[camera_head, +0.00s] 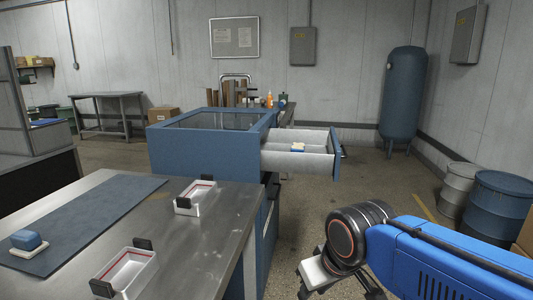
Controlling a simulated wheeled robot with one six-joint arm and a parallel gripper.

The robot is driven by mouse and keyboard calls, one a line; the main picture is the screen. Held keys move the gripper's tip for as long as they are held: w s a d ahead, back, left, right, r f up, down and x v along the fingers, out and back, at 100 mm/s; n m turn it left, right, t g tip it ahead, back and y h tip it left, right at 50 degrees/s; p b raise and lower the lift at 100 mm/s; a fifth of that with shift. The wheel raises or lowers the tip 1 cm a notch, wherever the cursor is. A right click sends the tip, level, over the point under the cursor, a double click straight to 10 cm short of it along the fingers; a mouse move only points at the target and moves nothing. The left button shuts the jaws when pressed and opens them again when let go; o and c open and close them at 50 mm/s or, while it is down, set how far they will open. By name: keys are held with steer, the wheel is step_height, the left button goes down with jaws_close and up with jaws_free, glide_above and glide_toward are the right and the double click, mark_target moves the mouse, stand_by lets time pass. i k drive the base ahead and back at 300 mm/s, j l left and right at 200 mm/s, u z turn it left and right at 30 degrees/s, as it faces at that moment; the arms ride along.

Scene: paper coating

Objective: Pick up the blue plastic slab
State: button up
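A blue block (26,240) with rounded edges rests on a thin white piece at the left end of a blue-grey mat (95,220). I cannot tell which of these is the slab. My gripper (338,292) is at the bottom, right of the steel table and apart from both items. Its fingertips are cut off by the frame edge, so its opening is unclear.
Two white trays with red inner lines and black end pieces, one nearer (128,272) and one farther (195,197), stand on the steel table (205,245). The blue cabinet (185,155) stands behind the table. Barrels (500,208) stand at the right. Floor is clear beyond the drawer.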

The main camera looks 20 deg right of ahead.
mark_target(295, 148)
steer(key=l, duration=0.75)
steer(key=i+l+z, duration=0.1)
steer(key=l, duration=0.7)
steer(key=i+l, duration=0.1)
steer(key=l, duration=0.65)
steer(key=i+l+u, duration=0.25)
steer(key=l+u, duration=0.2)
steer(key=l, duration=0.1)
